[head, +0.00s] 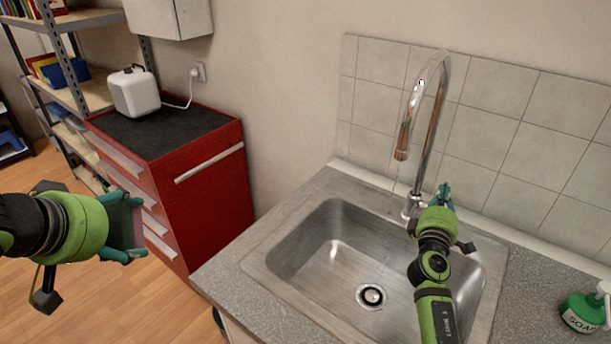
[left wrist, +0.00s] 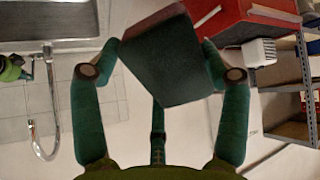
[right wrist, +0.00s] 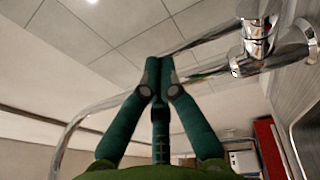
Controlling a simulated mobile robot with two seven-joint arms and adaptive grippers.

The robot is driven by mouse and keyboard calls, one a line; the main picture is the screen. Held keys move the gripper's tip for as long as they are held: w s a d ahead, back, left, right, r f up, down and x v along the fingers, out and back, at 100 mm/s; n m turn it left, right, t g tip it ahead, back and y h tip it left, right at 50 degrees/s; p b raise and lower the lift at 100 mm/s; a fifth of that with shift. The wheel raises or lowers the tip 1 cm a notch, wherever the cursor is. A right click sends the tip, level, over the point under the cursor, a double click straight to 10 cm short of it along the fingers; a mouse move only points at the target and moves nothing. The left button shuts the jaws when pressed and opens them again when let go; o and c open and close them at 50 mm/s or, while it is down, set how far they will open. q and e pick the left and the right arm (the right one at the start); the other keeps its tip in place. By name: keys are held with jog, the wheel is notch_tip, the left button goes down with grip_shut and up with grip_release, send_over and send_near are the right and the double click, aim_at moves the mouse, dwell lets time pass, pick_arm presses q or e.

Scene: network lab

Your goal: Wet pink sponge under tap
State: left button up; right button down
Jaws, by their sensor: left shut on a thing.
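My left gripper (head: 130,226) is shut on a block-shaped sponge (head: 121,224), held in the air at the left, well away from the sink. In the left wrist view the sponge (left wrist: 172,62) shows a dark green face and reddish-brown sides, between the two fingers. The chrome tap (head: 436,120) arches over the steel sink (head: 290,250), its spout pointing down. I cannot tell whether water runs. My right gripper (head: 444,192) is by the tap's base. In the right wrist view its fingertips (right wrist: 159,65) meet with nothing visible between them, near the tap body (right wrist: 255,45).
Grey worktop (head: 222,277) surrounds the basin. A green soap bottle (head: 585,312) stands at the right. The tiled wall (head: 515,140) is close behind the tap.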

jog(key=shift+r, duration=0.1)
pick_arm(q)
jog(key=shift+s+f+b, duration=0.15)
jog(key=shift+f+b, duration=0.35)
jog(key=shift+s+a+r, duration=0.15)
jog(key=shift+s+a, duration=0.05)
jog(key=shift+s, duration=0.1)
pick_arm(e)
jog(key=shift+w+d+r, duration=0.45)
jog(key=shift+w+r, duration=0.1)
jog(key=shift+r, duration=0.05)
jog(key=shift+d+r, duration=0.1)
